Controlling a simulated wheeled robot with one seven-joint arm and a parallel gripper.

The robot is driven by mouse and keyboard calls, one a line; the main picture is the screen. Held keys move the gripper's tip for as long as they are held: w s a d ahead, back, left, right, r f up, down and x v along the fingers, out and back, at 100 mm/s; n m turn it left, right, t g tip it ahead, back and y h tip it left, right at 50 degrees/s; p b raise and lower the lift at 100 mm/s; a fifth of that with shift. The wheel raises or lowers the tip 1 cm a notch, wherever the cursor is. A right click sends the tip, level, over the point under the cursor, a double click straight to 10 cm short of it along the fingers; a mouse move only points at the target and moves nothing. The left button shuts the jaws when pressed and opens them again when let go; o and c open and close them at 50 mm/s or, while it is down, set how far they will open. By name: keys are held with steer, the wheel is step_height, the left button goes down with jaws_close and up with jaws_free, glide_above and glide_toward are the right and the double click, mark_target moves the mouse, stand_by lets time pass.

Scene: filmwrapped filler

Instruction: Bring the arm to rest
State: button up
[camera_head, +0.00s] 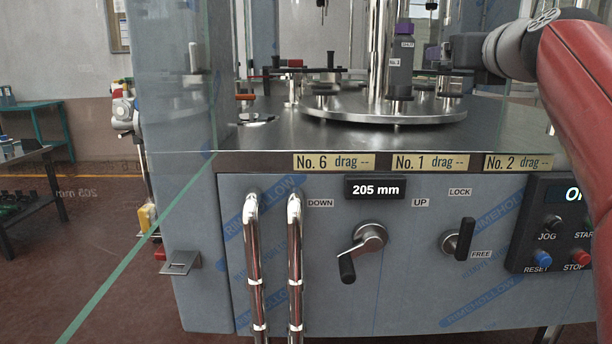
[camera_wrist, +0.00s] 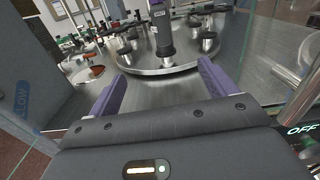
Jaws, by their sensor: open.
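My red arm (camera_head: 580,120) reaches in from the right side of the head view and bends left over the steel machine top. My gripper (camera_head: 432,54) is at its end, above the right part of the round turntable (camera_head: 390,118). In the wrist view, the two purple fingers of my gripper (camera_wrist: 160,70) stand wide apart with nothing between them. A dark bottle with a purple cap (camera_head: 400,62) stands upright on the turntable, left of my gripper. It also shows beyond the fingers in the wrist view (camera_wrist: 161,35), apart from them.
The machine front carries a crank (camera_head: 368,238), a LOCK/FREE lever (camera_head: 462,240), chrome bars (camera_head: 296,265) and a control panel (camera_head: 560,225). A clear guard panel (camera_head: 180,110) stands at the left. Posts and small fittings crowd the turntable. Open floor (camera_head: 80,240) lies left.

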steer(key=s+a+f+n+g+y, duration=0.1)
steer(key=s+a+f+n+g, duration=0.3)
steer(key=f+n, duration=0.6)
steer(key=s+a+f+n+g, duration=0.2)
steer(key=s+a+f+n, duration=0.3)
steer(key=f+n, duration=0.5)
steer(key=s+a+f+n+g, duration=0.1)
steer(key=s+f+n+g, duration=0.2)
steer(key=s+f+n, duration=0.4)
steer(key=s+f+n+g+h, duration=0.1)
steer(key=s+f+n+g, duration=0.2)
steer(key=s+f+n, duration=0.5)
step_height(320, 180, down, 9)
steer(key=shift+s+a, duration=0.35)
steer(key=shift+s, duration=0.3)
steer(key=shift+s+f+n, duration=0.15)
steer(key=shift+f+n, duration=0.05)
steer(key=shift+n, duration=0.1)
steer(key=shift+c, duration=0.4)
